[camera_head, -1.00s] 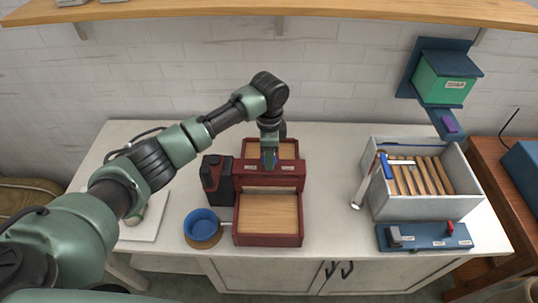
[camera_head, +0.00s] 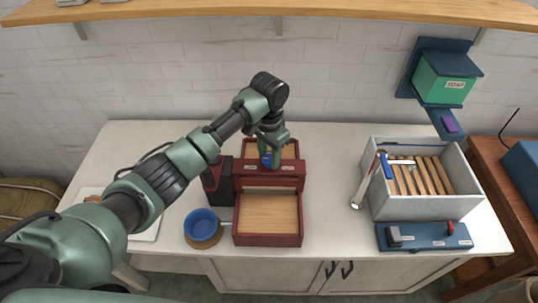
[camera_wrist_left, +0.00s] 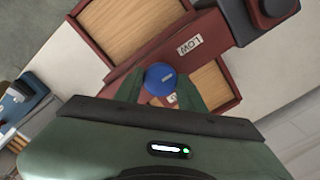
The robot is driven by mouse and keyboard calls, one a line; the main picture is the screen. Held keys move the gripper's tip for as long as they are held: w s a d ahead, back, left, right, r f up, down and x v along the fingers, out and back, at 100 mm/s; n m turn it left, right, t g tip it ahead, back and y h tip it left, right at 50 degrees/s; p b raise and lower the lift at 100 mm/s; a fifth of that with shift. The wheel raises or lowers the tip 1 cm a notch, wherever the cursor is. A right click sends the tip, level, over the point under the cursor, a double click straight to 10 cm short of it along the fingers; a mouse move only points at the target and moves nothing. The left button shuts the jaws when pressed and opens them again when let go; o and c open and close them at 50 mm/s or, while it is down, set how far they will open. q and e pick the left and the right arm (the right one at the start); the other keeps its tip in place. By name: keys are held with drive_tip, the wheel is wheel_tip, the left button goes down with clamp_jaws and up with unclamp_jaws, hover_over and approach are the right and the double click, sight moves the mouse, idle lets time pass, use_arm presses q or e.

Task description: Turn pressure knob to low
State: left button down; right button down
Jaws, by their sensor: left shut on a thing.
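The pressure knob is round and blue with a small pale mark; it shows in the head view (camera_head: 267,160) and the left wrist view (camera_wrist_left: 159,78). It sits on the crossbar of a dark red wooden press (camera_head: 268,240). A LOW label (camera_wrist_left: 190,44) is on the crossbar to one side of the knob. A second label (camera_wrist_left: 172,99) is partly hidden by the knob and a finger. My left gripper (camera_head: 270,150) is shut on the knob, one finger on each side (camera_wrist_left: 160,88). Which label the knob points at, I cannot tell. My right gripper is out of view.
A blue bowl (camera_head: 201,222) stands left of the press. A grey crate (camera_head: 410,207) with wooden slats and a hammer (camera_head: 368,180) is at the right, behind a blue switch panel (camera_head: 400,240). A green soap box (camera_head: 443,82) hangs on the wall.

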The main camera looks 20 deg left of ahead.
sight(269, 158)
use_arm(q)
drive_tip(key=shift+w+r, duration=0.15)
idle(0.4)
drive_tip(key=c, duration=0.9)
unclamp_jaws()
drive_tip(key=shift+o, duration=0.2)
wheel_tip(269, 158, up, 7)
drive_tip(key=b, duration=0.2)
drive_tip(key=shift+b, duration=0.3)
drive_tip(key=shift+r, duration=0.35)
